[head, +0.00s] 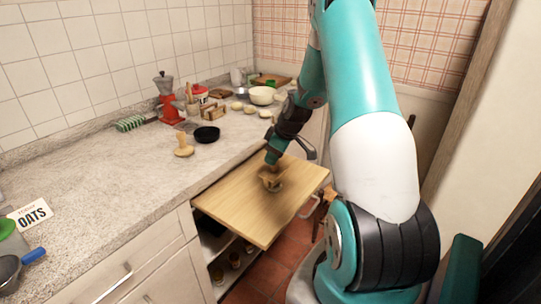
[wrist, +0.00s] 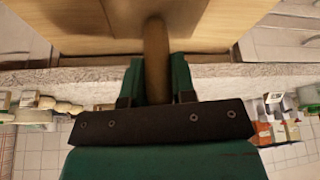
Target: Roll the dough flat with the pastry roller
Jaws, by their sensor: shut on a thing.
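My gripper (head: 272,158) points down over the wooden board (head: 232,205) and is shut on a brown handle (wrist: 156,60), which shows between the green fingers in the wrist view. I take this to be the pastry roller's handle; its lower end (head: 270,180) is at the middle of the board. A tan patch around that end may be the dough, but roller and dough cannot be told apart there. The board also shows at the top of the wrist view (wrist: 90,20).
On the counter stand a tan wooden tool (head: 183,146), a black bowl (head: 207,134), a red grinder (head: 167,100), a white bowl (head: 262,95) and several pale round lumps (head: 250,110). The counter's left middle is clear.

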